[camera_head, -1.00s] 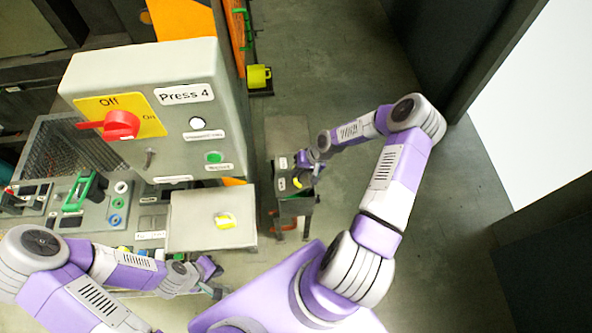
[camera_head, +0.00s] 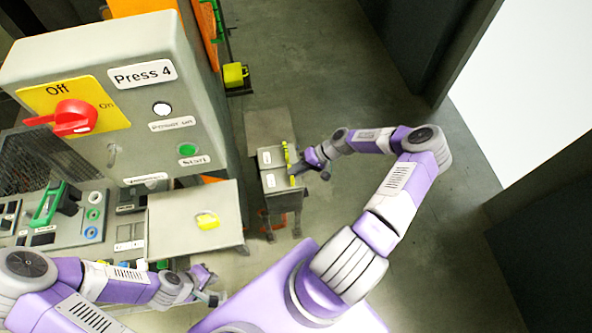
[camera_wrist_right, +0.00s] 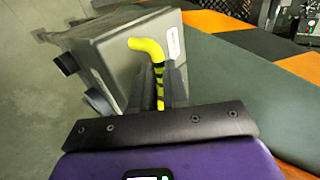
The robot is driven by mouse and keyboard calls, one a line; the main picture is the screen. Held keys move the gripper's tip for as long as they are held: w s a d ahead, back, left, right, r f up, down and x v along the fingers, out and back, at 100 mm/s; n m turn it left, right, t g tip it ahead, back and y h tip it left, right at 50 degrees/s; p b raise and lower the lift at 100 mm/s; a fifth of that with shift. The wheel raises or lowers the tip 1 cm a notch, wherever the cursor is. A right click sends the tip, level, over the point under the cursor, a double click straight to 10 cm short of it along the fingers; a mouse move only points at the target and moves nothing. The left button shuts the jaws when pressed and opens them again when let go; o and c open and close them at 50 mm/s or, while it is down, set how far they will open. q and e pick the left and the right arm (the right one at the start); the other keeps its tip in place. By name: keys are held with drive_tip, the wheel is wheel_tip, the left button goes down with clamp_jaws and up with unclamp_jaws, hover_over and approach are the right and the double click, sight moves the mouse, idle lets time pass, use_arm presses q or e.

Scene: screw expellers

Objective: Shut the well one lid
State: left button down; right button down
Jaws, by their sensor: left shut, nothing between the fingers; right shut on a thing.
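The well box (camera_head: 272,195) is a grey two-part box on legs, right of the press cabinet. Its top shows two grey panels, a rear one (camera_head: 268,158) and a front one (camera_head: 272,180), each with a white label. A yellow handle stands at each panel's right edge. I cannot read which is well one. My right gripper (camera_head: 304,170) is at the box's right side. In the right wrist view its fingers (camera_wrist_right: 158,88) are shut on a yellow-and-black handle (camera_wrist_right: 148,48) beside a grey labelled face. My left gripper (camera_head: 215,296) is shut and empty at the lower left.
The Press 4 cabinet (camera_head: 130,120) with a red switch (camera_head: 75,118) stands at the left. A yellow cup-like object (camera_head: 235,74) is behind the box. The floor to the right is clear.

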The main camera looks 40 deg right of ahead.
drive_tip(key=shift+s+d+f, duration=0.1)
drive_tip(key=shift+s+f, duration=0.1)
drive_tip(key=shift+f, duration=0.2)
drive_tip(key=c, duration=1.1)
unclamp_jaws()
drive_tip(key=shift+w, duration=0.1)
drive_tip(key=shift+r, duration=0.15)
drive_tip(key=p+v, duration=0.1)
drive_tip(key=v, duration=0.6)
drive_tip(key=shift+d+r, duration=0.1)
drive_tip(key=shift+d, duration=0.1)
drive_tip(key=shift+s, duration=0.2)
